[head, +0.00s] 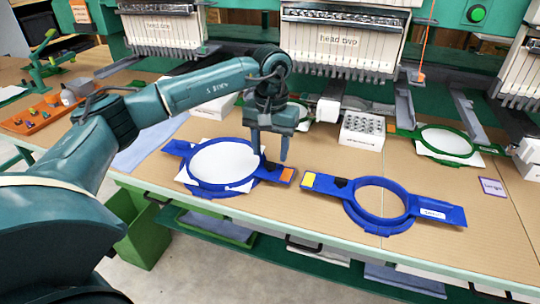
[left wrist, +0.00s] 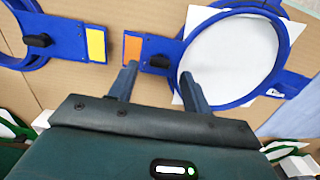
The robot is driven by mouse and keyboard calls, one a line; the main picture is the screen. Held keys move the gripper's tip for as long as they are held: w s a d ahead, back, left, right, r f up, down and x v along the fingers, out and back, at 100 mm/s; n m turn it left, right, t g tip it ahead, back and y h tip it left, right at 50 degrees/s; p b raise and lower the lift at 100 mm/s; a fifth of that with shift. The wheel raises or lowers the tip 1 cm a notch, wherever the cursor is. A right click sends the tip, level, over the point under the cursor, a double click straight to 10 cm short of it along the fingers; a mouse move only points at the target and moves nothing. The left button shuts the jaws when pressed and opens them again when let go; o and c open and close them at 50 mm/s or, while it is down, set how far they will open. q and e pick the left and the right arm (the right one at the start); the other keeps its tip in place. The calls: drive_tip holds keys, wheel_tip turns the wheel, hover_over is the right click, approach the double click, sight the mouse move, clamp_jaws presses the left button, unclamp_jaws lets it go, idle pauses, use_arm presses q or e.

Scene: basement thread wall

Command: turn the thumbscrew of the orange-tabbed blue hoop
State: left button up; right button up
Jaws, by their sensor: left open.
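The orange-tabbed blue hoop (head: 188,172) lies flat on the table with white cloth in its ring; it also shows in the left wrist view (left wrist: 182,76). Its orange tab (head: 287,174) is at the right end of its arm. Its thumbscrew (left wrist: 159,61) is a black knob between the tab and the ring. My left gripper (head: 270,150) is open and empty, pointing down above the thumbscrew. In the left wrist view the two fingers stand apart, with the knob showing just beyond the gap between their tips. My right gripper is not in view.
A similar blue hoop (head: 357,212) with a yellow tab (head: 309,181) and black knob lies close on the right, its ring empty. A white box of spools (head: 362,132) and a green hoop (head: 446,141) are behind. Embroidery heads stand at the back. The table's front edge is near.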

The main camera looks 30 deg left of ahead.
sight(271, 162)
use_arm(q)
wheel_tip(271, 162, up, 10)
drive_tip(key=shift+r, duration=0.15)
drive_tip(key=shift+w, duration=0.1)
idle(0.4)
drive_tip(key=shift+p, duration=0.3)
